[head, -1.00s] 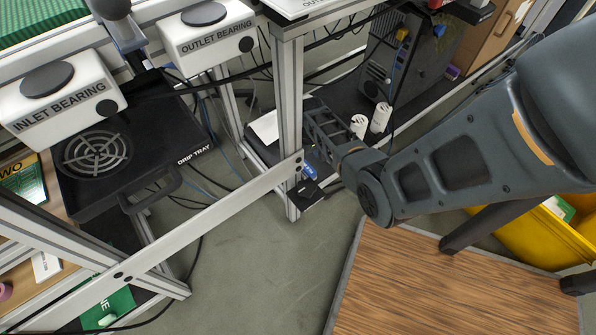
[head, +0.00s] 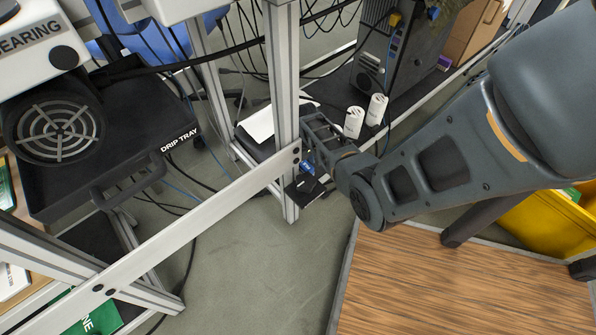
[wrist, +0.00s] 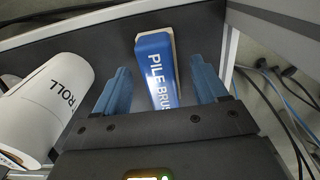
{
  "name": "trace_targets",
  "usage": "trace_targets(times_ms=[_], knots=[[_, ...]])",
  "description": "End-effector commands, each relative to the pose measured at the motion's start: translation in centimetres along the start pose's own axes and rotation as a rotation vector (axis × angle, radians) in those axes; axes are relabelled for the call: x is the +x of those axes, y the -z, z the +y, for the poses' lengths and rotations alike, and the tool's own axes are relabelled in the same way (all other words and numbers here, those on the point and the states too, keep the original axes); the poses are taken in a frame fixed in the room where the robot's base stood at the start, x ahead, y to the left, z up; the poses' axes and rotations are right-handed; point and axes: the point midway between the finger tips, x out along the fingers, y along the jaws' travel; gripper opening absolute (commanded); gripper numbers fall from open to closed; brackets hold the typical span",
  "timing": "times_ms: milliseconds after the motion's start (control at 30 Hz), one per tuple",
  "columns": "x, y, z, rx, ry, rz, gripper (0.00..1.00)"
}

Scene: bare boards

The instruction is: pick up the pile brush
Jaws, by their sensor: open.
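The pile brush (wrist: 156,68) is a blue block with white lettering, partly cut off by my gripper body in the wrist view. It lies on a dark shelf surface. My gripper (wrist: 160,78) is open, with one blue finger on each side of the brush. The fingers look apart from its sides, with gaps left and right. In the head view my forearm reaches down to a rack post, and a small patch of blue shows beside the post. I cannot tell there whether it is the brush or a finger.
A white roll (wrist: 45,100) stands close to the left finger in the wrist view. Cables hang at the right, beyond a pale post (wrist: 228,60). In the head view, a metal post (head: 284,100) and a rail (head: 200,225) stand close to my arm. Two white rolls (head: 354,122) stand behind.

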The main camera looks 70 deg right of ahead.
Motion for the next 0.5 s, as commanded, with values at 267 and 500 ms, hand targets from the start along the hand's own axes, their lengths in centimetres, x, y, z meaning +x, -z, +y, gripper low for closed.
trace_targets(times_ms=[267, 500], knots=[[1.66, -0.24, 0.58, 0.002, 0.000, 0.000, 0.72], [1.57, -0.26, 0.56, 0.002, 0.000, -0.001, 0.65]])
